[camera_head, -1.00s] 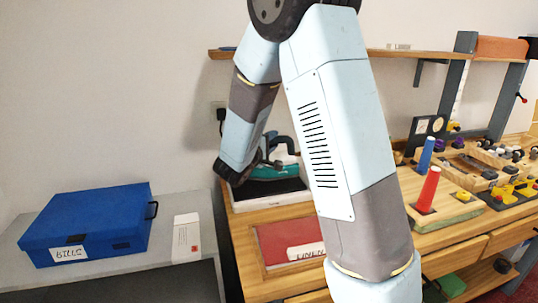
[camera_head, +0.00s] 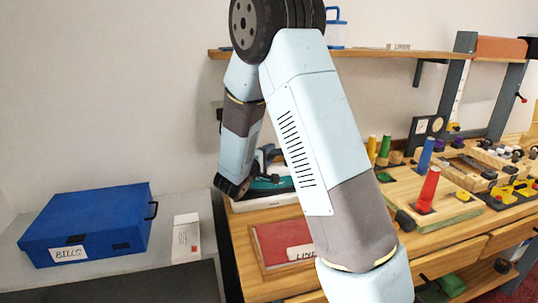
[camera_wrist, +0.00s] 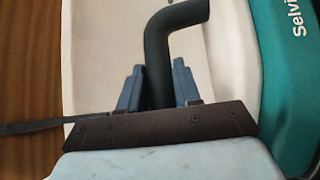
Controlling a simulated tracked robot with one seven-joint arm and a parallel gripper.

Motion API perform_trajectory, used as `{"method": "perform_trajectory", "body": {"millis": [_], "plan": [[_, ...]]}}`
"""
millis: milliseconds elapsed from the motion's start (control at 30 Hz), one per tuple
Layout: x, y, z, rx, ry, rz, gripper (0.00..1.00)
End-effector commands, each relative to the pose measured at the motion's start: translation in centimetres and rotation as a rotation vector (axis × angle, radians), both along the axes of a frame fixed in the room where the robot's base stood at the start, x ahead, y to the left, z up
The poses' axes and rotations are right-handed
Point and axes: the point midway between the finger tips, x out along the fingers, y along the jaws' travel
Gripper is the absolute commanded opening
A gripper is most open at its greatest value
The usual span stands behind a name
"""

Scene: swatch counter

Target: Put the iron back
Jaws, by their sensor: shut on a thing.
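The teal iron (camera_head: 268,187) with a dark handle is at the left back of the wooden counter, on or just above a low pale-edged rest (camera_head: 268,202). I cannot tell whether they touch. In the wrist view the iron's teal side (camera_wrist: 296,70) carries white lettering. My gripper (camera_wrist: 157,78) has its two blue fingers on either side of the iron's dark curved handle (camera_wrist: 165,35) and is shut on it. In the head view my forearm and wrist hide the fingers and part of the iron.
A blue box (camera_head: 88,224) labelled BILLS and a white carton (camera_head: 186,238) stand on the grey surface at left. A red-topped panel (camera_head: 280,242) lies in front of the iron. Red (camera_head: 428,189) and blue (camera_head: 425,154) cones stand at right. A shelf (camera_head: 385,54) runs above.

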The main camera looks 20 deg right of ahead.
Motion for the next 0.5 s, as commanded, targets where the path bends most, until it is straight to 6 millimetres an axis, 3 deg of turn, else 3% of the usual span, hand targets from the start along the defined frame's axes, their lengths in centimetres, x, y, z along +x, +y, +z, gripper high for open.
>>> {"method": "perform_trajectory", "body": {"millis": [100,133,400,500], "plan": [[0.02,0.02,0.08,-0.001,-0.002,0.000,0.00],[0.00,0.03,-0.06,0.000,0.000,0.000,0.34],[-0.01,0.06,-0.04,0.000,0.000,0.001,0.58],[-0.01,0.06,-0.04,0.000,0.000,0.001,0.58]]}}
